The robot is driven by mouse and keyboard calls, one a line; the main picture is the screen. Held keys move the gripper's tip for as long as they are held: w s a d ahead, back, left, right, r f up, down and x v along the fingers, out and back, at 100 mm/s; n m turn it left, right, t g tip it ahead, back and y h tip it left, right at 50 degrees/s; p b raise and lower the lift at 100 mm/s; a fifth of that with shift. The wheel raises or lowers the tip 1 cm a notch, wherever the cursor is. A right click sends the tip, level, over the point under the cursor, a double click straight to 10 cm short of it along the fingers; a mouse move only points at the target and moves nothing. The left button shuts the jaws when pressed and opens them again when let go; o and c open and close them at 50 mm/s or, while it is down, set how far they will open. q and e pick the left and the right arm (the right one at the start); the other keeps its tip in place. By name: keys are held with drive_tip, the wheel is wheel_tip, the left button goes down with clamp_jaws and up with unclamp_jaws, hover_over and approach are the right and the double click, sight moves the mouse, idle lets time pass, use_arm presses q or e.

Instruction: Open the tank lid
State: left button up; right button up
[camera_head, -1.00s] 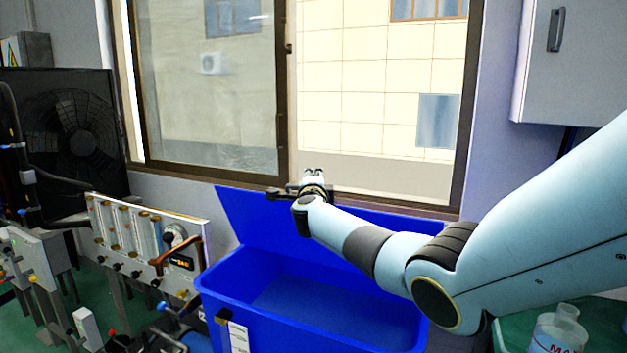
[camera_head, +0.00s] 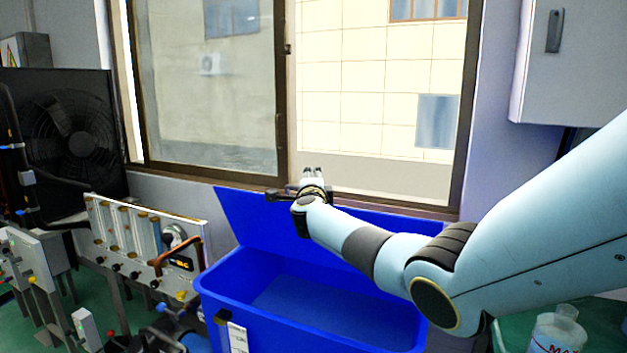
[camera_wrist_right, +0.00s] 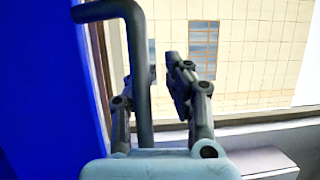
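The blue tank (camera_head: 215,290) stands in the lower middle of the head view. Its blue lid (camera_head: 238,215) is raised and leans back below the window, so the interior shows. A dark bent handle (camera_wrist_right: 139,65) shows beside the blue lid in the right wrist view. My right gripper (camera_head: 313,172) is at the lid's top edge. In the right wrist view its fingers (camera_wrist_right: 163,72) are apart, with a gap between them. The handle's bar passes close to the left finger and partly covers it; I cannot tell whether they touch. My left gripper is not in view.
A window (camera_head: 285,120) is behind the lid. A panel with gauges and tubes (camera_head: 150,245) stands left of the tank, with a black fan unit (camera_head: 75,130) behind it. A clear bottle (camera_head: 558,330) is at lower right, and a wall cabinet (camera_head: 580,60) at upper right.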

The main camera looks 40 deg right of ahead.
drive_tip(key=o, duration=0.3)
drive_tip(key=shift+o, duration=0.2)
drive_tip(key=v, duration=1.2)
drive_tip(key=shift+f, duration=0.1)
